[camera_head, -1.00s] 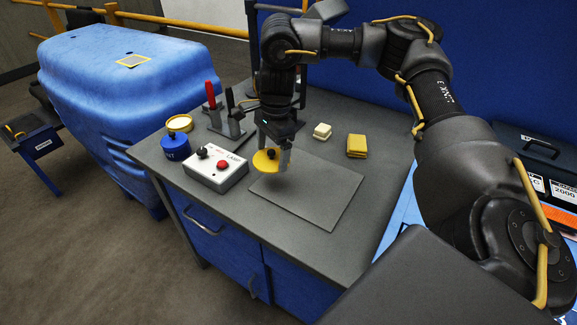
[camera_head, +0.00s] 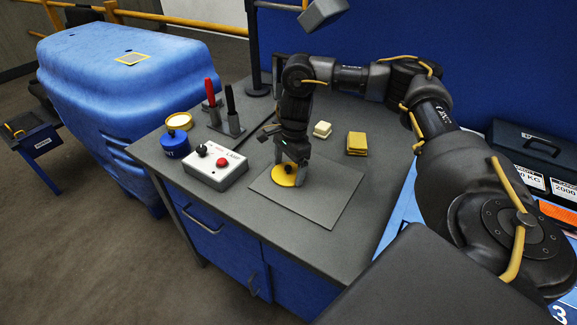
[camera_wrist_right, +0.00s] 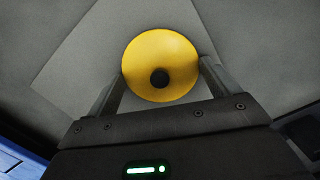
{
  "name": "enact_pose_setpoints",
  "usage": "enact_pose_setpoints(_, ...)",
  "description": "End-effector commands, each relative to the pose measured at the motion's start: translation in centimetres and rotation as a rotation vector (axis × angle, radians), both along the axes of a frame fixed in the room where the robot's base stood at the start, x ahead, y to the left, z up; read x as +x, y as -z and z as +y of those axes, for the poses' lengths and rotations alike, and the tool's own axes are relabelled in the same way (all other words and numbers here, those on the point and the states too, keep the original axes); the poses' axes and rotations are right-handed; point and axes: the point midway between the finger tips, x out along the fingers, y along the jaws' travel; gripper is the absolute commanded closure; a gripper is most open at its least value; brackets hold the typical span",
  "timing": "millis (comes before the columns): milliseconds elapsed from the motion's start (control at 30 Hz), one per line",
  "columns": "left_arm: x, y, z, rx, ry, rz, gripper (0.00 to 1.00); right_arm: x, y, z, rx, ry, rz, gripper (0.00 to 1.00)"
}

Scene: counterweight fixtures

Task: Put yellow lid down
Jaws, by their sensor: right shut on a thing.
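The yellow lid (camera_head: 283,179) is a round disc with a dark knob in its middle. It lies level at the grey mat (camera_head: 325,200), towards the mat's left part; whether it fully touches the mat cannot be told. My right gripper (camera_head: 291,170) points down over the lid and is shut on it. In the right wrist view the lid (camera_wrist_right: 160,50) shows face-on between the two fingers (camera_wrist_right: 162,85), with its black knob (camera_wrist_right: 160,78) near the lower middle. My left gripper is not in view.
The mat's right part is clear.

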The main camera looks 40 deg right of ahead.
Motion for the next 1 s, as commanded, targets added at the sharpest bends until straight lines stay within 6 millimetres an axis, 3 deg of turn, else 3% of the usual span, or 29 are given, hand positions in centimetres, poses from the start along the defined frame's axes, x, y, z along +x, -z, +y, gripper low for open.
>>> enact_pose_setpoints(300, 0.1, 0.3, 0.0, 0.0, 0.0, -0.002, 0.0, 0.0, 0.4, 0.0, 0.0, -0.001, 0.0, 0.34)
enact_pose_setpoints(333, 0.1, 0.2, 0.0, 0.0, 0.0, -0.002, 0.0, 0.0, 0.2, 0.0, 0.001, -0.001, 0.0, 0.09)
enact_pose_setpoints(400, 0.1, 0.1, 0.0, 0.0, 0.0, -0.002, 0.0, 0.0, 0.2, 0.0, 0.0, -0.001, 0.0, 0.0)
enact_pose_setpoints(733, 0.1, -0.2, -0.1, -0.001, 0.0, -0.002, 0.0, 0.1, -0.6, 0.0, 0.001, -0.001, -0.003, 0.0)
enact_pose_setpoints(1000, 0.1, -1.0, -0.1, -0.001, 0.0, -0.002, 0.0, 0.1, -5.5, -0.6, -0.001, -0.001, -0.007, 0.0)
